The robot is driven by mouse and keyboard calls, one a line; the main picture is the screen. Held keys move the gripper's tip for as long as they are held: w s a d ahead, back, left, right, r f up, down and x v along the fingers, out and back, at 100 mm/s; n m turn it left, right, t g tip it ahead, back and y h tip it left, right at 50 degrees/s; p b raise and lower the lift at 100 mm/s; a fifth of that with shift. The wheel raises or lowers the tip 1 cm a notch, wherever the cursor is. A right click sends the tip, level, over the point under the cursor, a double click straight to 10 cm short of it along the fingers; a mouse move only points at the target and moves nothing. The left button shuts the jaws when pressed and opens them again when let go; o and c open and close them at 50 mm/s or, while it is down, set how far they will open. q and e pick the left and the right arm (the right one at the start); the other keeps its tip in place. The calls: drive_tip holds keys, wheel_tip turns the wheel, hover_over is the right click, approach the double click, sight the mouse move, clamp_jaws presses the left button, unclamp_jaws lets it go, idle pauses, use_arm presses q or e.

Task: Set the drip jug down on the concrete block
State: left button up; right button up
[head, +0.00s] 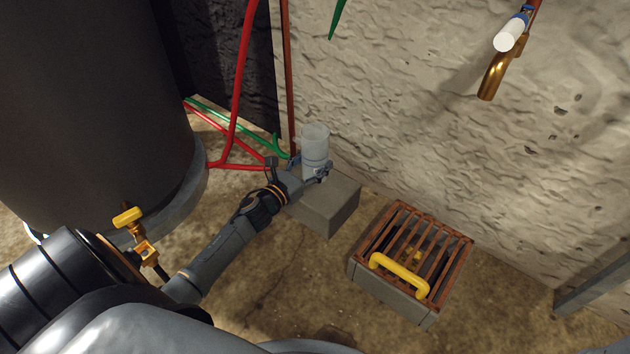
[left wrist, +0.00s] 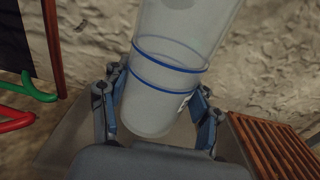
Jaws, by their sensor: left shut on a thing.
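The drip jug (head: 315,144) is a translucent whitish cylinder, upright in the head view. My left gripper (head: 309,173) is shut around its lower part. In the left wrist view the jug (left wrist: 165,85) shows two blue bands and sits between the two fingers of the gripper (left wrist: 158,108). The grey concrete block (head: 335,207) stands on the floor against the wall, and the jug is over its back part. The gripper hides the jug's base in the head view, so I cannot tell whether it touches the block. My right gripper is not in view.
A brown slatted grate (head: 440,250) with a yellow handle (head: 399,276) sits on a grey box right of the block. Red pipes (head: 240,90) and green pipes (head: 237,124) run behind, left of the jug. A large dark tank (head: 90,100) stands left. A brass spout (head: 491,77) juts from the wall.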

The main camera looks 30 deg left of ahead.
use_arm(q)
drive_tip(key=shift+w+a+f+b, duration=0.25)
drive_tip(key=shift+w+f+b, duration=0.2)
drive_tip(key=shift+f, duration=0.25)
drive_tip(key=f+b, duration=0.3)
drive_tip(key=shift+w+f, duration=0.15)
drive_tip(key=shift+w, duration=0.15)
drive_tip(key=shift+b, duration=0.3)
drive_tip(key=shift+f, duration=0.25)
drive_tip(key=o, duration=1.4)
drive_tip(key=shift+r, duration=0.15)
